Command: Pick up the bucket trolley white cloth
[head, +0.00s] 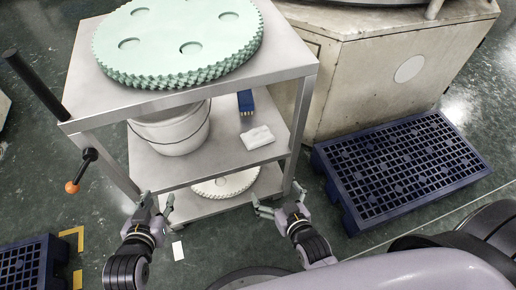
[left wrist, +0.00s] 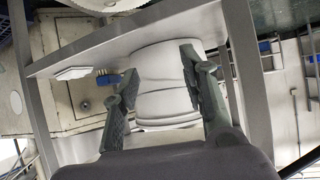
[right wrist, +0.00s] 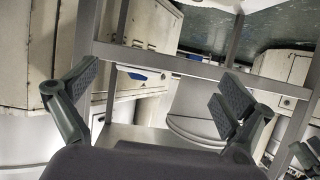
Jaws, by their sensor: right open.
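The white cloth (head: 257,137) lies folded on the middle shelf of the grey trolley (head: 215,165), near its right front. In the left wrist view a flat white piece that looks like the cloth (left wrist: 73,73) shows at the shelf's edge. A white bucket (head: 175,130) stands on the same shelf, to the left; it also shows in the left wrist view (left wrist: 165,70). My left gripper (head: 158,200) is open and empty in front of the trolley's left side. My right gripper (head: 279,201) is open and empty by the right front leg, nearer than the cloth and below it in the picture.
A large pale green toothed disc (head: 180,40) covers much of the top shelf, above the middle one. A pale disc (head: 225,183) lies on the bottom shelf. A blue pallet (head: 400,170) is on the floor at right, before a beige machine (head: 390,75).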

